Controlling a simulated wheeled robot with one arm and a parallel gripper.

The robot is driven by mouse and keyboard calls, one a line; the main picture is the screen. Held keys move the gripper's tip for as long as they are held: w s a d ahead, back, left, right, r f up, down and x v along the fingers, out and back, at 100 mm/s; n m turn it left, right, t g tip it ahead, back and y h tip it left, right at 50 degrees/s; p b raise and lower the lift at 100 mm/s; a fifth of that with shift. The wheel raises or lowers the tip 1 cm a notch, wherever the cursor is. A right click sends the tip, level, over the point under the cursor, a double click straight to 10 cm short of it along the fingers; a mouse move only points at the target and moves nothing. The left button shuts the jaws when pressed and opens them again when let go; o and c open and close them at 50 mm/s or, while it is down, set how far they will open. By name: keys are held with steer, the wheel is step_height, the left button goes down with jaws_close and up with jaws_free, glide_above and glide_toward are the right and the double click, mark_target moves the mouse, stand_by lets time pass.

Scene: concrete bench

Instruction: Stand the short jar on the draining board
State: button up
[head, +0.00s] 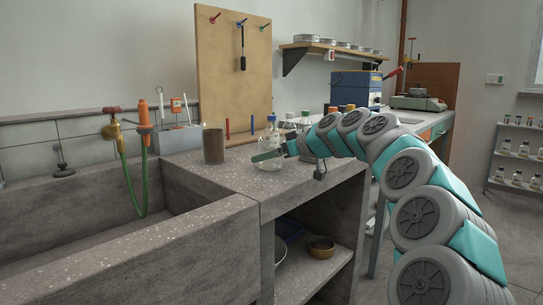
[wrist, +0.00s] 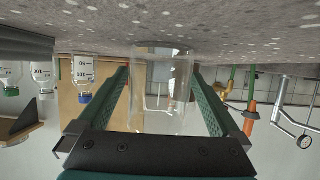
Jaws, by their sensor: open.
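Capped bottles (head: 272,127) stand behind the jar, before a wooden pegboard (head: 233,100). A deep concrete sink (head: 75,225) with a tap and green hose (head: 131,182) is at the left.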

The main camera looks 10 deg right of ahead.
steer(key=v, duration=1.2)
steer(key=shift+s+d, duration=0.1)
